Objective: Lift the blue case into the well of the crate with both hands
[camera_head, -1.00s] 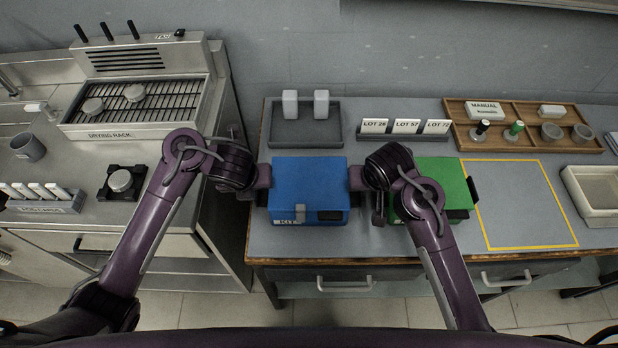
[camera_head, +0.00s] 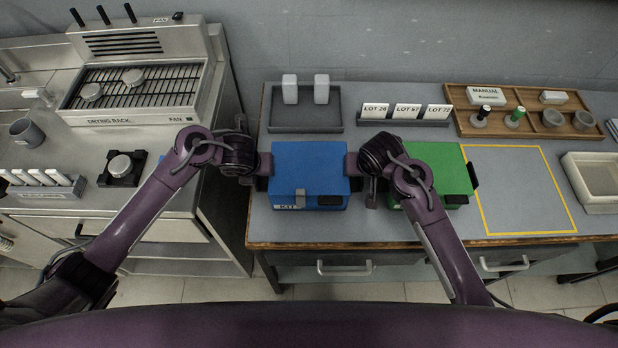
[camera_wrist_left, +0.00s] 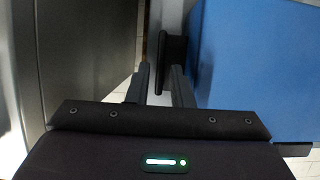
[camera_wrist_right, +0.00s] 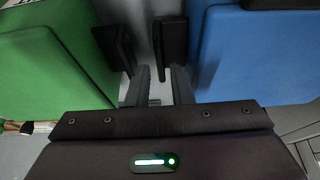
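The blue case (camera_head: 309,168), labelled KIT, stands on the grey bench top with a dark grip on each side. My left gripper (camera_head: 258,165) is at its left side; in the left wrist view (camera_wrist_left: 160,85) its fingers are apart beside the case's dark grip (camera_wrist_left: 172,60). My right gripper (camera_head: 360,165) is in the narrow space between the blue and green cases. In the right wrist view (camera_wrist_right: 157,85) its fingers are apart, close to the blue case's dark grip (camera_wrist_right: 171,48). Contact with the grips cannot be told. I cannot make out a crate for certain.
A green case (camera_head: 437,165) stands close on the right, its dark grip (camera_wrist_right: 115,48) near my right gripper. A yellow-outlined area (camera_head: 515,190) is clear. A pale tray (camera_head: 597,205) is at the far right. A grey tray (camera_head: 305,122) and lot cards (camera_head: 406,112) are behind.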

